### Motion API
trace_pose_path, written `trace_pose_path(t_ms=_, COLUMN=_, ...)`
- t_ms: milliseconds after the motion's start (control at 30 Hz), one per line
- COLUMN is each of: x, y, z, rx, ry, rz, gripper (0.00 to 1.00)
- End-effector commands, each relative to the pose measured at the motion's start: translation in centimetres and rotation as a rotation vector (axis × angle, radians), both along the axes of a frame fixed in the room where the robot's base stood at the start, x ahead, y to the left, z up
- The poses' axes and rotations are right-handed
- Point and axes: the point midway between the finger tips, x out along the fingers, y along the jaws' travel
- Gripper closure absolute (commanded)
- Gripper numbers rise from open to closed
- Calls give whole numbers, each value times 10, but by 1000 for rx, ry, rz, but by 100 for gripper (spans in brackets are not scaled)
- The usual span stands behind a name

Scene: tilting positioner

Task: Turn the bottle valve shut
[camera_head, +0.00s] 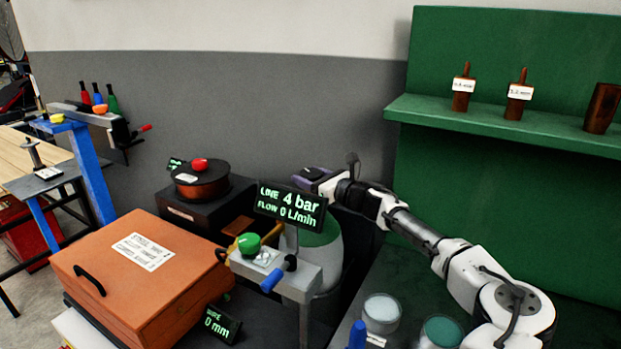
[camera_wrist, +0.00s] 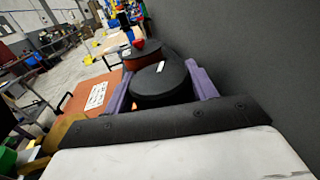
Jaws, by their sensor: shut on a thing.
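My gripper (camera_head: 316,178) is at the wall side behind the display, its purple end partly hidden there. In the wrist view its two purple fingers (camera_wrist: 162,88) are on either side of a round black knob with a white mark, which I take to be the bottle valve (camera_wrist: 160,84), and are shut on it. The valve is hidden in the head view. The grey and green gas bottle (camera_head: 322,250) stands below my gripper, partly covered by the display and a grey bracket. The display (camera_head: 290,205) reads line 4 bar, flow 0 L/min.
A grey stand (camera_head: 285,272) with a green knob (camera_head: 249,243) and blue handle (camera_head: 278,276) stands before the bottle. An orange box (camera_head: 140,275) is at left. A brown reel (camera_head: 202,182) with a red knob sits behind it. A green shelf (camera_head: 500,122) is at right.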

Motion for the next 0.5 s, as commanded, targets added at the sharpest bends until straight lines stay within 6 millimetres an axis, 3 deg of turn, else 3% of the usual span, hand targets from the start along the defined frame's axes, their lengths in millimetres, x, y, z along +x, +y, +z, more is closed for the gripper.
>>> trace_pose_path(t_ms=500, x=0, y=1, z=-2, rx=-1, ry=0, rz=-299, gripper=66)
